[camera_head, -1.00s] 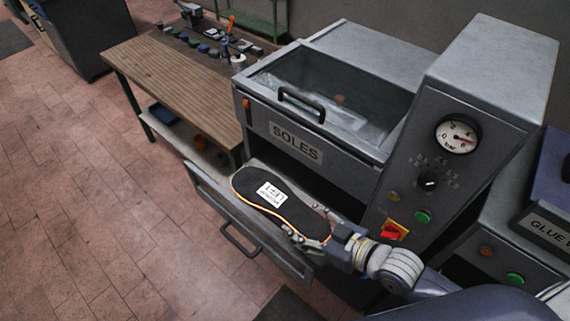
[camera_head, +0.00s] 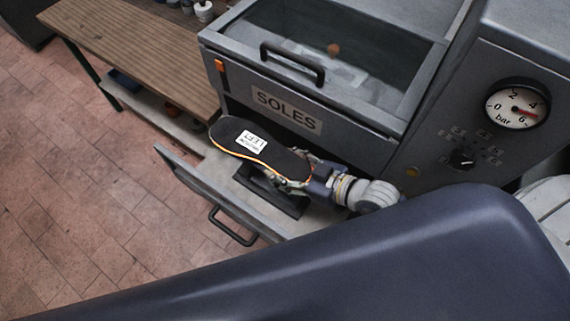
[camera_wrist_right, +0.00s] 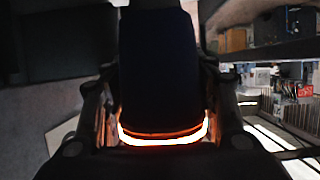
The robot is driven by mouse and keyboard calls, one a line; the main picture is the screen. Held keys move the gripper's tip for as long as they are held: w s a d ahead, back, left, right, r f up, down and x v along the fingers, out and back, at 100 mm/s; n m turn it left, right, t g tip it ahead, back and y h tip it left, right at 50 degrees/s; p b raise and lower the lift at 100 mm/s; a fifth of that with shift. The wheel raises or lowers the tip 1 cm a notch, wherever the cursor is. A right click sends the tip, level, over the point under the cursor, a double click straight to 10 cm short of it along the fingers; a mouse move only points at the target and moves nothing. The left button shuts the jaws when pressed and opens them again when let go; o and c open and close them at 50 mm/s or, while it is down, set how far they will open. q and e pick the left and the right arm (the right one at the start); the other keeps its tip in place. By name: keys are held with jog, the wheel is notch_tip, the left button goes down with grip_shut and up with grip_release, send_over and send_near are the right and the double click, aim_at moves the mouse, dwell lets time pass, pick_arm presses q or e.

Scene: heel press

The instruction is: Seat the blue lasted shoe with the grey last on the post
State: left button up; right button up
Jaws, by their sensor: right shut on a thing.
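The shoe (camera_head: 257,157) is sole up in the head view, with a black sole, a white LEFT label and an orange edge. My right gripper (camera_head: 307,176) is shut on its right end and holds it over the open drawer. In the right wrist view the shoe (camera_wrist_right: 160,70) is a very dark blue shape between the fingers, with a glowing orange-white edge. A dark base (camera_head: 283,200) shows in the drawer under the shoe. The post is not clearly seen, and I cannot tell whether the shoe touches it. The grey last is hidden. My left gripper is out of view.
The drawer (camera_head: 190,174) stands open below the SOLES cabinet (camera_head: 347,141), with its handle toward the floor. The gauge panel (camera_head: 480,125) rises close on the right. A wooden bench (camera_head: 135,48) stands at the back left. My own dark arm link covers the foreground.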

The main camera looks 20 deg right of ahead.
jog(key=shift+f+b, duration=0.85)
jog(key=shift+b, duration=0.1)
jog(key=shift+f+b, duration=0.6)
jog(key=shift+b, duration=0.05)
jog(key=shift+f+b, duration=0.35)
jog(key=shift+b, duration=0.05)
jog(key=shift+f+b, duration=0.9)
jog(key=shift+f, duration=0.65)
pick_arm(q)
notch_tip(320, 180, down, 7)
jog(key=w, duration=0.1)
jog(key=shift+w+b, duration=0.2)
jog(key=shift+b, duration=0.15)
pick_arm(e)
jog(key=shift+f, duration=0.55)
pick_arm(q)
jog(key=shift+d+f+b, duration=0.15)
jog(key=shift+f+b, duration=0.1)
jog(key=shift+b, duration=0.1)
pick_arm(e)
jog(key=shift+f, duration=0.8)
jog(key=o, duration=1.8)
jog(key=shift+c, duration=0.2)
jog(key=shift+f, duration=0.1)
